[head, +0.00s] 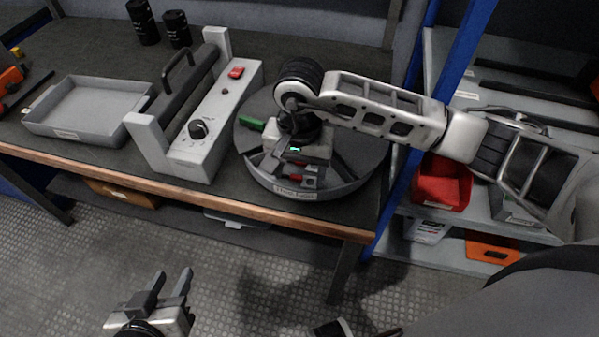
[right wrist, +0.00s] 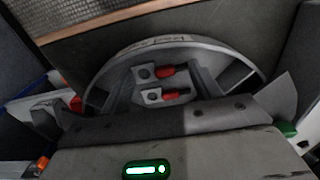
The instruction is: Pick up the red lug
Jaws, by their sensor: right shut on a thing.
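Two metal lugs with red sleeves show in the right wrist view, a farther red lug (right wrist: 168,71) and a nearer red lug (right wrist: 172,95), in the front compartment of the round grey tray (head: 347,190). My right gripper (head: 298,170) points down into that compartment. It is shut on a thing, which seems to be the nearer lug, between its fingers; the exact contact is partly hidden. The farther lug also shows in the head view (head: 308,181), in front of the gripper. My left gripper (head: 170,276) is open and empty, low in front of the bench.
On the bench, a grey fixture (head: 180,165) with a handle, black knob and red switch stands left of the round tray. A shallow grey tray (head: 40,127) lies farther left. Black cylinders (head: 177,29) stand behind. A shelf with a red bin (head: 441,186) is at right.

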